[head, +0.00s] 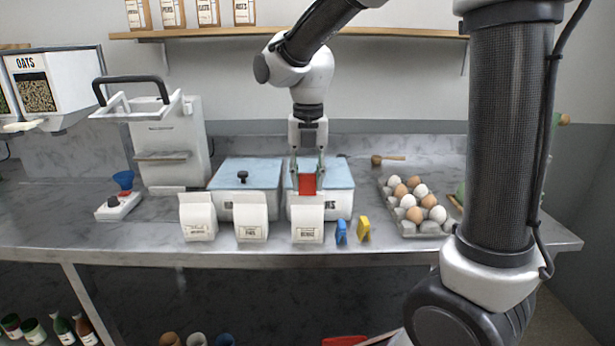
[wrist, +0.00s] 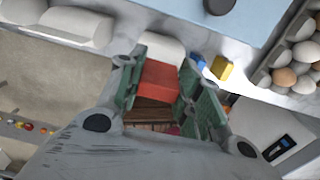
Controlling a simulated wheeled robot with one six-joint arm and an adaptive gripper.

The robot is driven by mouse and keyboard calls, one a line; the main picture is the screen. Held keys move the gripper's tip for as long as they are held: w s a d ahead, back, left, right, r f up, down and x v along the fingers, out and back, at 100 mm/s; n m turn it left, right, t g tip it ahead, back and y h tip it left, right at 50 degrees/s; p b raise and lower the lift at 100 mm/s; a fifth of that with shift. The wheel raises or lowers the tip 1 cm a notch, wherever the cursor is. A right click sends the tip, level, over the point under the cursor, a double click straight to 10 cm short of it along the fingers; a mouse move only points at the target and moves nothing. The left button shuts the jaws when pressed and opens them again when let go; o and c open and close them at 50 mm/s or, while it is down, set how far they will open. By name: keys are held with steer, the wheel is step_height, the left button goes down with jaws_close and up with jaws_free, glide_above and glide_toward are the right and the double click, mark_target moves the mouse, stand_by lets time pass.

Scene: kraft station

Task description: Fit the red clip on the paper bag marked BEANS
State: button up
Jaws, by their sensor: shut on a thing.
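My gripper (head: 307,170) points down over the rightmost of three white paper bags. Its green fingers are shut on the red clip (head: 307,185), which also shows between them in the wrist view (wrist: 160,80). The rightmost bag (head: 307,222) stands upright with its label facing the front; the print is too small to read surely as BEANS. The clip's lower edge meets the bag's top edge in the head view. I cannot tell whether it touches or grips the bag. In the wrist view the bag's white top (wrist: 160,47) shows just beyond the clip.
Two more white bags, the left (head: 198,216) and the middle (head: 251,217), stand to the left. A blue clip (head: 341,232) and a yellow clip (head: 364,229) stand close on the right. Blue-lidded boxes (head: 245,174) are behind; an egg tray (head: 430,228) is farther right.

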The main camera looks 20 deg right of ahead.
steer(key=shift+f, duration=0.4)
steer(key=shift+f, duration=0.45)
stand_by(0.6)
steer(key=o, duration=1.8)
steer(key=shift+c, duration=0.2)
steer(key=shift+r, duration=0.15)
steer(key=shift+r, duration=4.35)
